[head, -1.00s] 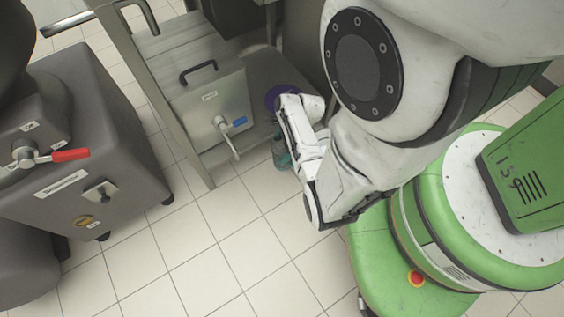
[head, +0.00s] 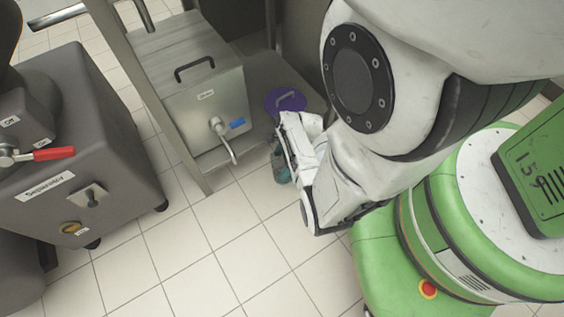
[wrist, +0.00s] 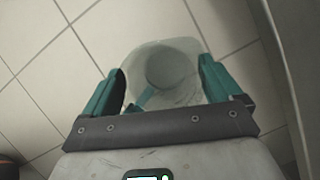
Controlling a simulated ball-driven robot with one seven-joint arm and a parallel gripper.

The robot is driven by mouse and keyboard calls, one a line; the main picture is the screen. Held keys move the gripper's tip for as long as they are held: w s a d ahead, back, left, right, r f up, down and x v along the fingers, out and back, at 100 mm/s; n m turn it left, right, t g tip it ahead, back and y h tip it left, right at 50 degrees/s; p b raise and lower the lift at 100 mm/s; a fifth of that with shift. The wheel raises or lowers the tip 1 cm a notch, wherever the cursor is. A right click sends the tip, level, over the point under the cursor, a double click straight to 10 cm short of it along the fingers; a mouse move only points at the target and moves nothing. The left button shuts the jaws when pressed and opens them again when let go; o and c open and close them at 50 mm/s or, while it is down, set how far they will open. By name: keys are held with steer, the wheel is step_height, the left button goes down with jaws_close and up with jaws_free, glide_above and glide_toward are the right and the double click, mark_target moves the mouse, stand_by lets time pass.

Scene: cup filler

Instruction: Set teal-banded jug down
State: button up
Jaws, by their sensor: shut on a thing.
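In the wrist view, the pale, translucent jug (wrist: 165,70) is between the two teal fingers of my gripper (wrist: 160,78), which is shut on it. I look down into its round inside. A teal strip (wrist: 141,99) shows on its near side; I cannot tell whether it is the band or the handle. Pale floor tiles lie around and below the jug. In the head view, my wrist mostly hides the jug, and only a small teal and dark patch (head: 281,168) shows beside it, in front of the steel stand. I cannot tell its height above the floor.
A steel tank (head: 190,85) with a tap (head: 222,135) stands on a low metal stand. A purple disc (head: 285,101) with a handle lies on the stand to its right. A grey separator (head: 85,150) stands at left. Tiled floor (head: 190,250) in front is clear.

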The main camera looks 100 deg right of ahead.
steer(key=shift+f, duration=0.15)
steer(key=o, duration=1.5)
steer(key=shift+c, duration=0.2)
steer(key=p+v, duration=0.7)
steer(key=v, duration=0.5)
steer(key=shift+w, duration=0.1)
